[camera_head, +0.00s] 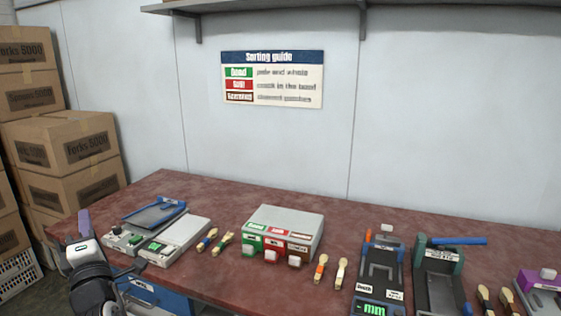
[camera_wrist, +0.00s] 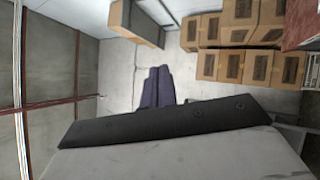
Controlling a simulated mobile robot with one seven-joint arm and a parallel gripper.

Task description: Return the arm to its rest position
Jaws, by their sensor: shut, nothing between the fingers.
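My gripper (camera_head: 84,220) is at the far left of the head view, raised beside the left end of the table, with its purple fingers pointing up. In the wrist view the purple fingers (camera_wrist: 158,88) lie side by side, shut, with nothing held. They point toward open floor and wall, clear of any object. My dark arm runs below the gripper at the lower left of the head view.
The red-brown table (camera_head: 190,286) holds a grey box with three labelled buttons (camera_head: 284,232), several wooden spoons and several devices, all right of my gripper. Stacked cardboard boxes (camera_head: 70,150) stand at left. A sorting guide (camera_head: 272,79) hangs on the wall, below a shelf (camera_head: 250,5).

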